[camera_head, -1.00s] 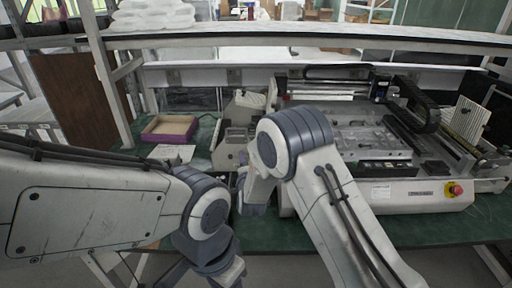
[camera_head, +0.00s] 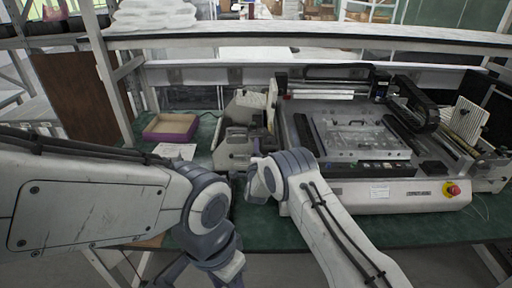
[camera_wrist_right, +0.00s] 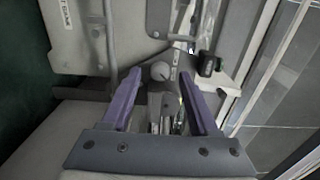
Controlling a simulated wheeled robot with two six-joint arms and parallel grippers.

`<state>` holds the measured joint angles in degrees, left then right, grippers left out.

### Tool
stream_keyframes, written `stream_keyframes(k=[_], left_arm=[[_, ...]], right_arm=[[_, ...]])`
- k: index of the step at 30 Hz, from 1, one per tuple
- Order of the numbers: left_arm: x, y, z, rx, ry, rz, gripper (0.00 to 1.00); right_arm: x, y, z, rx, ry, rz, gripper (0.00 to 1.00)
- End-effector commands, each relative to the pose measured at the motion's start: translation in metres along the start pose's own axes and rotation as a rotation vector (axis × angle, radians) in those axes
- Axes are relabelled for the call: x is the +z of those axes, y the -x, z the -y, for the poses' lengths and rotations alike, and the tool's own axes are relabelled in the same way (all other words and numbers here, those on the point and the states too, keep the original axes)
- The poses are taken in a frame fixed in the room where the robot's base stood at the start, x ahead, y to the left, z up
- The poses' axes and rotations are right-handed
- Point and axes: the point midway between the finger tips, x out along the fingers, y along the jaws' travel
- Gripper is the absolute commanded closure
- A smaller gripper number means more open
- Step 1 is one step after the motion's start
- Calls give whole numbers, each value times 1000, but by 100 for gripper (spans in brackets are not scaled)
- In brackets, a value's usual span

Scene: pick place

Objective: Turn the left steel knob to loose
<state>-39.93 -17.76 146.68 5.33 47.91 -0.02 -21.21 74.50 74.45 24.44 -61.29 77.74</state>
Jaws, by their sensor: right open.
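In the right wrist view, a small round grey steel knob (camera_wrist_right: 160,71) stands between and just beyond the tips of my right gripper (camera_wrist_right: 160,79). Its two purple fingers are apart and empty, with visible gaps on both sides of the knob. I cannot tell the knob's turn position. In the head view, my right gripper (camera_head: 256,188) is low at the front of the grey feeder unit (camera_head: 236,146); my own wrist hides part of that area and the knob. My left arm hangs at the lower left, and its fingers do not show.
A dark knob-like part (camera_wrist_right: 207,65) sits right of the steel knob in the wrist view. The large machine (camera_head: 395,197) with a red stop button (camera_head: 453,189) stands right of the feeder unit. A purple open box (camera_head: 171,128) and paper sheet (camera_head: 174,151) lie left on the green bench.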

Motion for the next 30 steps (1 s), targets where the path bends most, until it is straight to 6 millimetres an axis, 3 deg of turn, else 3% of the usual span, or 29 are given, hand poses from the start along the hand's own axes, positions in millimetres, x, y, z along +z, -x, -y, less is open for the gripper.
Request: stream_keyframes(k=[14,16,19,20,30], left_arm=[[0,1,0,0,0,0,50],[0,1,0,0,0,0,50],[0,1,0,0,0,0,50],[0,1,0,0,0,0,50],[0,-6,0,0,0,0,50]], right_arm=[[0,-11,0,1,1,1,39],[0,-11,0,0,1,1,58],[0,-11,0,0,1,1,96],[0,-11,0,0,1,1,100],[1,-11,-2,1,40,2,100]])
